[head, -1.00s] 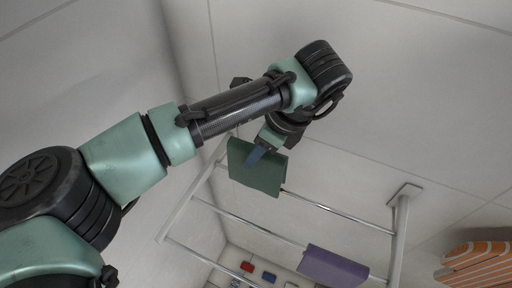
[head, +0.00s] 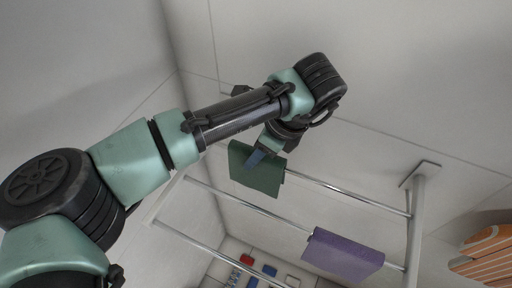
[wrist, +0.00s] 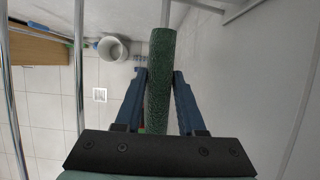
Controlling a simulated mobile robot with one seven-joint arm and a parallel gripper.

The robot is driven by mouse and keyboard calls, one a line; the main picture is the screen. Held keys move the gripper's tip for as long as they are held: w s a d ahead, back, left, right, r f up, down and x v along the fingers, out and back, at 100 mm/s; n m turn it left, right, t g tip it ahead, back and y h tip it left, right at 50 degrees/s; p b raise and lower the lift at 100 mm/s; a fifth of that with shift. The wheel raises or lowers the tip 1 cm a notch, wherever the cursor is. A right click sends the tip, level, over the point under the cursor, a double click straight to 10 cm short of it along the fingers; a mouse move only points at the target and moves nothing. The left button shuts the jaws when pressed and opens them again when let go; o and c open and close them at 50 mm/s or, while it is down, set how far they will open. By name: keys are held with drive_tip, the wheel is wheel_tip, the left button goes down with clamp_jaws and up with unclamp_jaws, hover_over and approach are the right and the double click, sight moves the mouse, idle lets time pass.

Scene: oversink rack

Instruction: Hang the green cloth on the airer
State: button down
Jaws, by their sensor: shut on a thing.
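The green cloth (head: 266,182) is folded and held in my gripper (head: 254,159), whose blue fingers are shut on it. The cloth is at the uppermost rail of the white and metal airer (head: 350,194), and that rail comes out from its right side. In the wrist view the cloth (wrist: 160,95) stands edge-on between both fingers of my gripper (wrist: 159,74), in line with a rail beyond it. I cannot tell whether its weight rests on the rail.
A purple cloth (head: 342,256) hangs on a lower rail. An orange striped thing (head: 486,252) is at the right edge. Walls stand close behind the airer. A white bucket (wrist: 112,47) and a wooden piece (wrist: 40,50) show below in the wrist view.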

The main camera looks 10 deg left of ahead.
drive_tip(key=shift+f, duration=0.4)
drive_tip(key=shift+c, duration=2.1)
unclamp_jaws()
drive_tip(key=w+b+v, duration=0.1)
drive_tip(key=v, duration=1.2)
drive_tip(key=shift+s+b, duration=0.3)
drive_tip(key=shift+s, duration=0.2)
